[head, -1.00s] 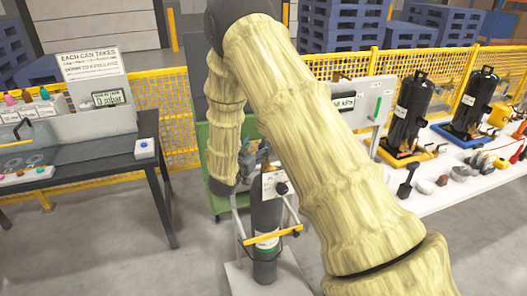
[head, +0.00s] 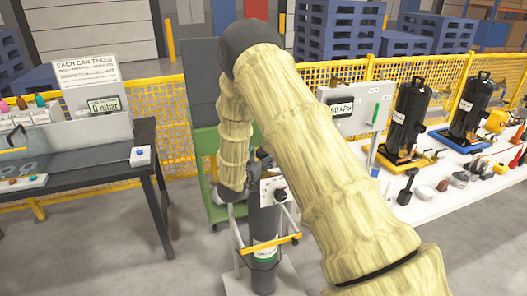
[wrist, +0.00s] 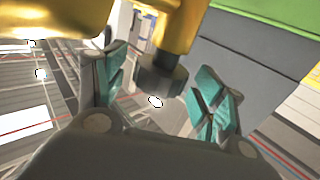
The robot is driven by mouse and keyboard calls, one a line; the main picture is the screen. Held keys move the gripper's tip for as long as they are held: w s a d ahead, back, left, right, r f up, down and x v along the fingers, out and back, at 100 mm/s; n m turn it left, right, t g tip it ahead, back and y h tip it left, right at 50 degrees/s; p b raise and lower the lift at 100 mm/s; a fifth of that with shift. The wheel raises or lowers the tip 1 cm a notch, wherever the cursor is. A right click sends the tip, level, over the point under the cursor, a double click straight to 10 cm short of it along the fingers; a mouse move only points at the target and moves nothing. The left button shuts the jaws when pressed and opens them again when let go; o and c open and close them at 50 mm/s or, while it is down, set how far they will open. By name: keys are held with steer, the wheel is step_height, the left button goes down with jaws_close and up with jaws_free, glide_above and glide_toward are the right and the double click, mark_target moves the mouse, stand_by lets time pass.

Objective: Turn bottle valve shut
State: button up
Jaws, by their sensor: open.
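The grey gas bottle (head: 263,222) stands upright with a green and white label, a yellow bar across its front. Its top is partly hidden behind my arm in the head view. In the wrist view a dark grey valve knob (wrist: 163,78) on a brass-coloured body (wrist: 182,28) lies between the teal-padded fingers of my gripper (wrist: 160,90). The gripper is open, with gaps showing between the pads and the knob. I cannot tell how deep the knob sits between the fingers. In the head view my gripper is mostly hidden by my arm.
A dark bench with a sign (head: 88,70) and a display stands on the left. A white table (head: 440,208) with black cylinders (head: 408,118) and small tools is on the right. A yellow mesh fence (head: 178,112) runs behind. Grey floor is clear at the front left.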

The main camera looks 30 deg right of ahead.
steer(key=shift+x, duration=0.9)
steer(key=c, duration=1)
steer(key=shift+c, duration=0.2)
